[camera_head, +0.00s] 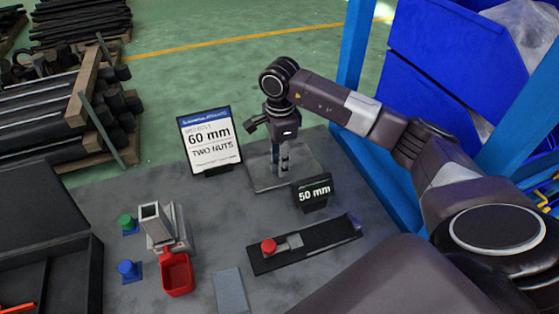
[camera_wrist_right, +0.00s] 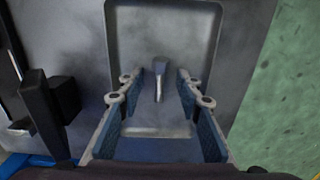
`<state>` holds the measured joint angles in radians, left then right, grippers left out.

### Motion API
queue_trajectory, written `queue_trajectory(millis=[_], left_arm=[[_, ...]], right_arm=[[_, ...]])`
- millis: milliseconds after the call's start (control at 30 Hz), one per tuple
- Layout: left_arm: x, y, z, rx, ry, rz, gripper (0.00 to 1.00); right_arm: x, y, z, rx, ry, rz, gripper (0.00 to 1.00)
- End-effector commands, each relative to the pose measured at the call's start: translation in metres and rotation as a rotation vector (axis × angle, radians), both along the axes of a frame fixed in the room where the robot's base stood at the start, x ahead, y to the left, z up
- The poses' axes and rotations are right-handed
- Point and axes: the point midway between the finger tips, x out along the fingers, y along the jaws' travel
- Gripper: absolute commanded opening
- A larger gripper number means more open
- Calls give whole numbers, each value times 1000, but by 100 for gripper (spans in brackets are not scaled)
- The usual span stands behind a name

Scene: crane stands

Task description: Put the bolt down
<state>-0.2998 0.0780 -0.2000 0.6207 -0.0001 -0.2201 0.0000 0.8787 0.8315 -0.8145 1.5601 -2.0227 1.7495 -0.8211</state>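The bolt (camera_wrist_right: 159,82) shows in the right wrist view as a small dark-headed piece with a lighter shank, over the grey tray (camera_wrist_right: 205,25). I cannot tell whether it stands or lies there. My right gripper (camera_wrist_right: 158,82) has its blue-padded fingers spread on both sides of the bolt, with gaps to it. In the head view this gripper (camera_head: 280,160) points down, low over the same tray (camera_head: 262,182); the bolt is not clear there. My left gripper is in neither view.
A "60 mm two nuts" sign (camera_head: 209,142) and a "50 mm" sign (camera_head: 314,193) flank the tray. A black rail (camera_head: 325,238) with a red knob (camera_head: 268,247) lies in front. A red bin (camera_head: 177,274) stands left. Blue bins (camera_head: 452,50) rise behind my right arm.

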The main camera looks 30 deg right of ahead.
Motion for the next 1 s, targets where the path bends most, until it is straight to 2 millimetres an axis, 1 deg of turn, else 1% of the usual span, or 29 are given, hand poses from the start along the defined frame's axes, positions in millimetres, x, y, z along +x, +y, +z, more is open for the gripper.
queue_trajectory(millis=[133,233,367,500,600,700,833,1000], left_arm=[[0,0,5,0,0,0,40],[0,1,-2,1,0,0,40],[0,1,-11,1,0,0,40],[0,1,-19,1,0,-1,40],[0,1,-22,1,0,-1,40],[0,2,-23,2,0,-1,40],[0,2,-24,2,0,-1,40],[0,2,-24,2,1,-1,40]], right_arm=[[0,0,5,0,0,0,32],[1,-1,14,-1,-4,-1,32],[2,-1,40,-1,-7,0,32],[2,-1,73,-1,-7,-1,32],[1,-1,93,0,-5,0,32],[1,-1,108,-1,-3,0,32],[0,0,119,1,-1,-1,32],[0,-1,124,0,0,-1,32]])
